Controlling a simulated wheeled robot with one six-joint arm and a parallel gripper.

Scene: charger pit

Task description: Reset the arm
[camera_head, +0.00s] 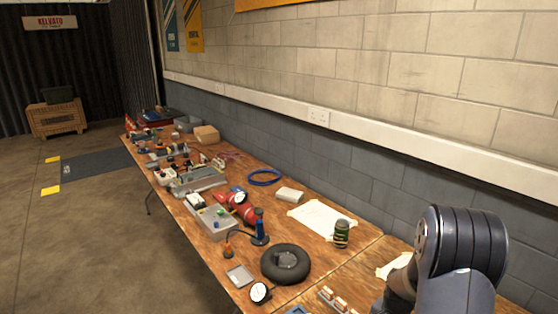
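My arm (455,255) shows as a thick grey and black joint at the lower right, in front of the near end of the wooden workbench (172,208). It hides part of the bench top there. My gripper is outside the picture, so its state and anything in it do not show.
The bench runs along a block wall and is crowded. The floor (100,250) at left is clear.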

